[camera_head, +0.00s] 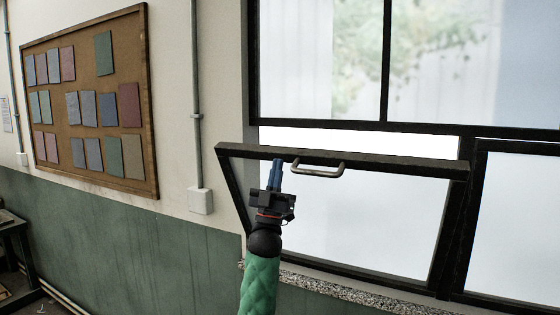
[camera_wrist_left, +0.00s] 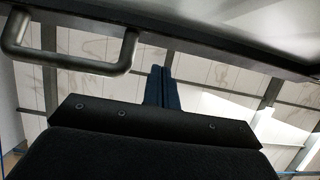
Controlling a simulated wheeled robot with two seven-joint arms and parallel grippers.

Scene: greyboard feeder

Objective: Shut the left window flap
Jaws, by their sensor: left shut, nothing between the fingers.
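The left window flap (camera_head: 350,215) is a dark-framed pane that tilts inward at its top, leaving a bright gap between its top rail and the fixed frame above. A metal handle (camera_head: 318,171) sits on the top rail; it also shows at the upper left of the left wrist view (camera_wrist_left: 70,66). My left gripper (camera_head: 277,166) is shut and empty, pointing up just left of the handle, close to the top rail. In the left wrist view its blue fingers (camera_wrist_left: 158,85) are together beside the handle. Whether they touch the rail is unclear. My right gripper is not in view.
A second window flap (camera_head: 515,225) is to the right. Fixed panes (camera_head: 440,60) are above. A granite-like sill (camera_head: 335,288) runs below. A corkboard with papers (camera_head: 115,160) and a conduit with a white box (camera_head: 200,201) are on the left wall.

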